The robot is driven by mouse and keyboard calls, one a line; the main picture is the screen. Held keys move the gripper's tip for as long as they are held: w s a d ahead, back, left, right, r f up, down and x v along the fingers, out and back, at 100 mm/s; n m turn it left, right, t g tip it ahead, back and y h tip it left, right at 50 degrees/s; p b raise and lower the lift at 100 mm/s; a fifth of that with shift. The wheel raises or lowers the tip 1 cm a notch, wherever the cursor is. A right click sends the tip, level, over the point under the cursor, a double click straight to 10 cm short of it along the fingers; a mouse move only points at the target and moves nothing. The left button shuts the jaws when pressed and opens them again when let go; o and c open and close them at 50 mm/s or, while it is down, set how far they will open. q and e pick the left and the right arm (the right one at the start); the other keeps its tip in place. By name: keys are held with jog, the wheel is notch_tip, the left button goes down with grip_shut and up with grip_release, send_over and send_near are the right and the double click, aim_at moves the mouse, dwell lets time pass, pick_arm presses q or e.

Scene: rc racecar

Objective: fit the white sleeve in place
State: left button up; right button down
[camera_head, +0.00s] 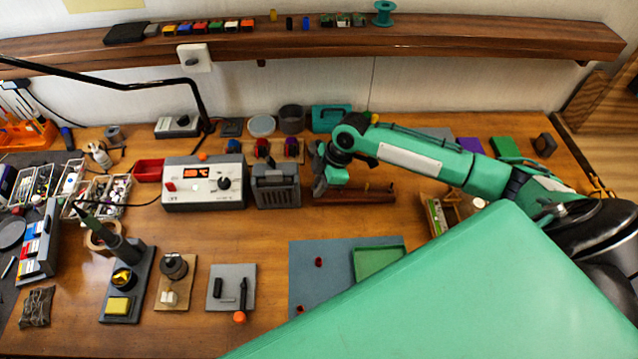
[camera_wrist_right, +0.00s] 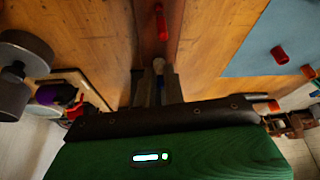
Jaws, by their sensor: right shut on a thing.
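I cannot tell whether the sleeve touches the strip. My left gripper is not in view.
A grey rack (camera_head: 276,186) and a soldering station (camera_head: 203,185) stand left of the gripper. A blue-grey mat (camera_head: 320,262) with a green tray (camera_head: 377,262) and small red pieces lies in front. A teal box (camera_head: 331,118) stands behind. Bare wood lies between strip and mat.

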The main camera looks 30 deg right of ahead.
jog(key=shift+f, duration=0.1)
jog(key=c, duration=1)
grip_release()
jog(key=w+p+v, duration=0.1)
jog(key=p+v, duration=0.6)
jog(key=v, duration=0.2)
jog(key=shift+s+a+p, duration=0.3)
jog(key=shift+s+a, duration=0.05)
jog(key=shift+s, duration=0.05)
dwell(0.8)
